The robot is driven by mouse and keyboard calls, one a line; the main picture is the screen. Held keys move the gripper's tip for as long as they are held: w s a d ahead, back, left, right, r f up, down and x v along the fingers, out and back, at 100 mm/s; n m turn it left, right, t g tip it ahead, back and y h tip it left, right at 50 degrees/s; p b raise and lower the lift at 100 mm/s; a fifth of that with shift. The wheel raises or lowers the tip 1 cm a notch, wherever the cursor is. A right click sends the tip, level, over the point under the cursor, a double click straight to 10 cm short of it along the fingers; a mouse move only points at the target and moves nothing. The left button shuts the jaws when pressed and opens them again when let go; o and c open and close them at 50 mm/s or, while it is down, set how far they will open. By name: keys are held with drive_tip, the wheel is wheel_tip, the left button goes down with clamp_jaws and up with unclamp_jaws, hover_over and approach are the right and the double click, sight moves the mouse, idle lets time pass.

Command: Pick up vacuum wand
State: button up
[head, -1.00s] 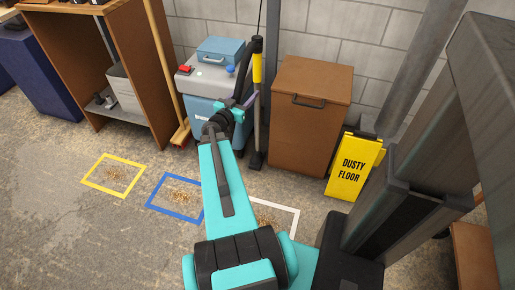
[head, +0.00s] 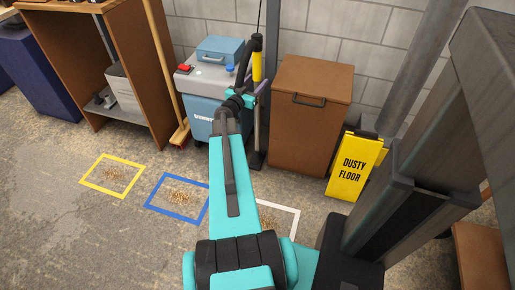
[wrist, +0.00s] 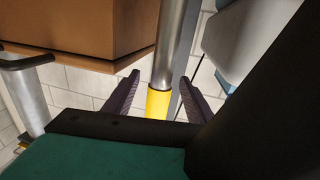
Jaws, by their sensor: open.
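The vacuum wand, with a yellow grip (head: 257,66) and a black top, stands upright beside the blue-grey vacuum in the head view. In the wrist view its grey tube and yellow grip (wrist: 158,104) show between my two purple fingers. My gripper (wrist: 160,82) is open, one finger on each side of the wand, with a gap visible on both sides. In the head view my gripper (head: 255,90) is at the wand, just below the yellow grip, and partly hidden by my arm. The wand's floor head (head: 257,160) rests on the floor.
The vacuum (head: 203,112) stands left of the wand, with a blue case (head: 220,50) on top. A brown cabinet (head: 308,120) stands close on the right. A yellow sign (head: 353,168) and a broom (head: 165,75) stand farther out. Floor frames with debris lie in front.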

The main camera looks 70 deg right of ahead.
drive_tip(key=shift+d+f+b, duration=0.1)
drive_tip(key=shift+d+b, duration=0.2)
drive_tip(key=shift+d, duration=0.3)
drive_tip(key=d, duration=0.2)
drive_tip(key=d+b, duration=0.1)
drive_tip(key=d, duration=0.1)
drive_tip(key=shift+s+r, duration=0.2)
drive_tip(key=shift+s, duration=0.1)
drive_tip(key=c, duration=1.1)
